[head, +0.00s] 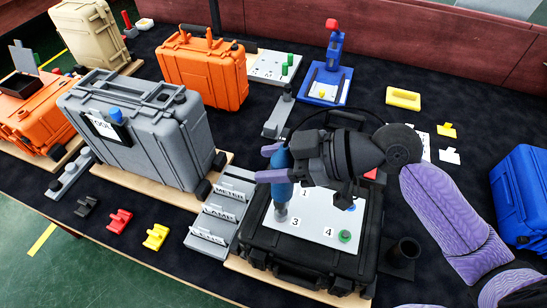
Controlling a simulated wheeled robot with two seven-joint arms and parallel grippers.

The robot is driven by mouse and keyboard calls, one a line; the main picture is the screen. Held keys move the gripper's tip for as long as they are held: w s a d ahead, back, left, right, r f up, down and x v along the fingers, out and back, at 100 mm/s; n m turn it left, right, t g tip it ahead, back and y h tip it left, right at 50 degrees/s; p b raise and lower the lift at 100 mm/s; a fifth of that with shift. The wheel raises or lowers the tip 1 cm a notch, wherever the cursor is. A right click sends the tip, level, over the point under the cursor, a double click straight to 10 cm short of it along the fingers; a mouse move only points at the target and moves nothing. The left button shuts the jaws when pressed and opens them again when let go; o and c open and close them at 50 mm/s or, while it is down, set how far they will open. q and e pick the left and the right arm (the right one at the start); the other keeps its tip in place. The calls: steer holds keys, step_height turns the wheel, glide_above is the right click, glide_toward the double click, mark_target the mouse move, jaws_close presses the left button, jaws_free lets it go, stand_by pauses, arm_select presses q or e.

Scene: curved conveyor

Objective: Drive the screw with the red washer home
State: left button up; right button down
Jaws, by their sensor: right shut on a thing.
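My right gripper (279,163) is shut on a blue-handled driver (283,185). The driver stands roughly upright over the white numbered plate (316,227), its grey lower end near the number 3. The plate lies on a black case (300,262). A green round piece (345,236) sits by the number 4. A blue round piece (351,208) shows at the plate's right side, partly behind my gripper. A small red patch (370,174) shows beyond it; I cannot tell whether it is the red washer. The spot under the driver is hidden. My left gripper is not in view.
Grey labelled racks (217,216) stand close left of the black case. A grey toolbox (146,130) and an orange case (203,70) stand further left and behind. A black cup (405,251) and a blue case (524,196) are on the right.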

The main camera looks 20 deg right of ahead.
steer(key=shift+f, duration=0.35)
stand_by(0.7)
stand_by(0.9)
step_height(320, 180, up, 6)
steer(key=p, duration=0.5)
steer(key=shift+r, duration=0.2)
steer(key=shift+f, duration=0.1)
steer(key=shift+d, duration=0.15)
